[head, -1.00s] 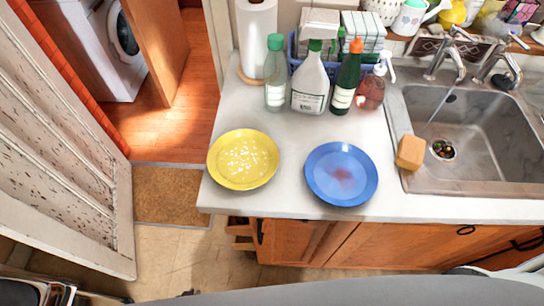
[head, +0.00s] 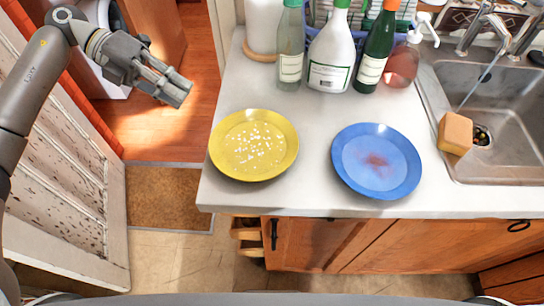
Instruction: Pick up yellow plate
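The yellow plate (head: 253,146) lies flat on the left part of the white counter, near its front left corner. White specks are scattered over its middle. My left gripper (head: 180,92) is up and to the left of the plate, apart from it, over the wooden floor in the picture. Its fingers look close together and hold nothing that I can see; whether they are fully shut is unclear. My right gripper is not in the head view.
A blue plate (head: 376,161) with a reddish stain lies right of the yellow one. Bottles, including a white one (head: 330,55), stand behind. A sponge (head: 455,133) sits by the sink (head: 505,150). Bare counter (head: 311,190) lies between the plates. A white door (head: 75,185) stands left.

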